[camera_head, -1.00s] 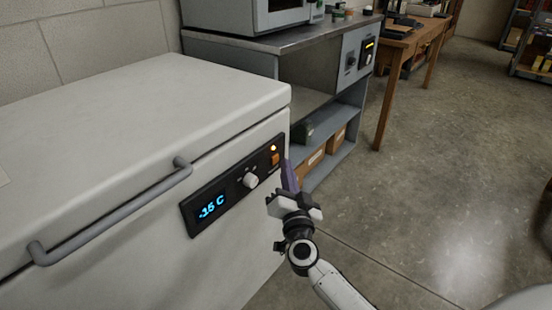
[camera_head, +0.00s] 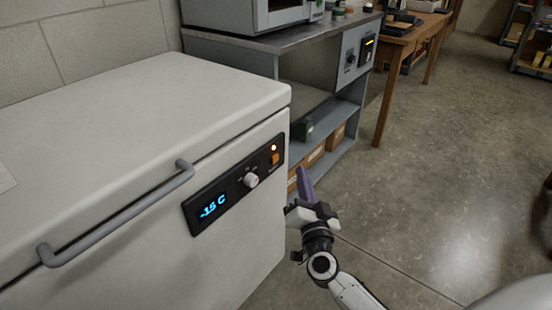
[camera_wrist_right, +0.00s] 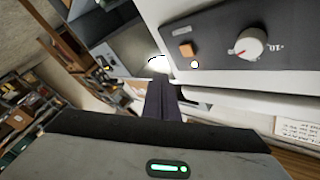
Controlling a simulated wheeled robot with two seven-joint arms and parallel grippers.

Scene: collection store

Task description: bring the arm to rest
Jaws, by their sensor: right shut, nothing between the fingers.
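My right gripper (camera_head: 305,182) is shut and empty in the head view. It is in front of the right end of the white chest freezer, apart from its front panel. In the right wrist view its dark fingers (camera_wrist_right: 162,98) are together with nothing between them. The freezer (camera_head: 150,85) has a closed lid, a grey bar handle (camera_head: 120,213) and a black control panel (camera_head: 232,188). The panel reads -15 C, with a white knob (camera_head: 251,180) and a lit orange switch (camera_head: 275,158). The knob also shows in the right wrist view (camera_wrist_right: 250,44). My left gripper is not in view.
A grey metal bench (camera_head: 240,45) with a boxy appliance on top and boxes on its lower shelf stands beyond the freezer. A wooden table (camera_head: 415,40) and shelving (camera_head: 530,45) are farther back.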

